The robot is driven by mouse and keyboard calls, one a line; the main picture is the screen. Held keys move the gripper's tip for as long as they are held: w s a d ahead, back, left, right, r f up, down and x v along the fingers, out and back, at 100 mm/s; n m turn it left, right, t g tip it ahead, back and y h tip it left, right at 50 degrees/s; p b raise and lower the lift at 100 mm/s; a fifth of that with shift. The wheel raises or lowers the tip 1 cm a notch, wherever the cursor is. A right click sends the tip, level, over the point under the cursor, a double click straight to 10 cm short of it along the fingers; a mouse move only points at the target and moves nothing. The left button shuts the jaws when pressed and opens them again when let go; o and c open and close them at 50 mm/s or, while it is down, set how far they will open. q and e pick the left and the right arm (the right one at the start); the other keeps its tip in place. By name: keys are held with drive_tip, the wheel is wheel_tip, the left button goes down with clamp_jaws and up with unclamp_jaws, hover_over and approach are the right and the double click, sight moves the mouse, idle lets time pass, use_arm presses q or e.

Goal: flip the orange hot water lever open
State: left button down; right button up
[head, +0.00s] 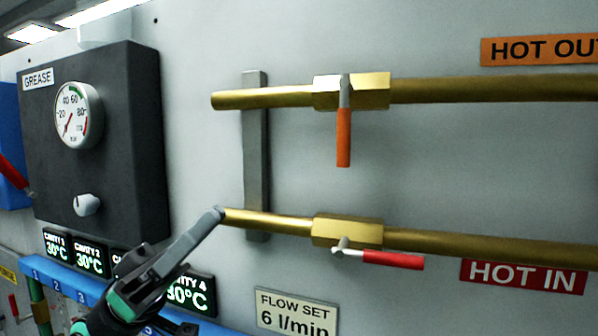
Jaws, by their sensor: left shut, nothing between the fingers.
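The orange lever (344,138) hangs straight down from the brass valve (374,91) on the upper pipe, across the line of that pipe. A "HOT OUT" label (540,50) sits to its upper right. My left gripper (217,214) is shut and empty. Its fingertips are by the left end of the lower pipe, below and left of the orange lever and well apart from it. I cannot tell whether they touch the lower pipe. My right gripper is not in view.
The lower pipe (470,246) has a red lever (393,259) lying roughly along it, by a "HOT IN" label (522,277). A grey upright bracket (256,150) stands behind both pipes' left ends. A dark grease box (110,150) with a gauge (78,114) stands at left. The panel between the pipes is clear.

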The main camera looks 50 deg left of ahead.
sight(344, 138)
use_arm(q)
drive_tip(key=w+d+f+p+x, duration=0.1)
drive_tip(key=p+x, duration=0.4)
drive_tip(key=x, duration=0.8)
drive_tip(key=shift+w+f+p, duration=0.15)
drive_tip(key=shift+f+p, duration=0.25)
drive_tip(key=shift+f, duration=0.1)
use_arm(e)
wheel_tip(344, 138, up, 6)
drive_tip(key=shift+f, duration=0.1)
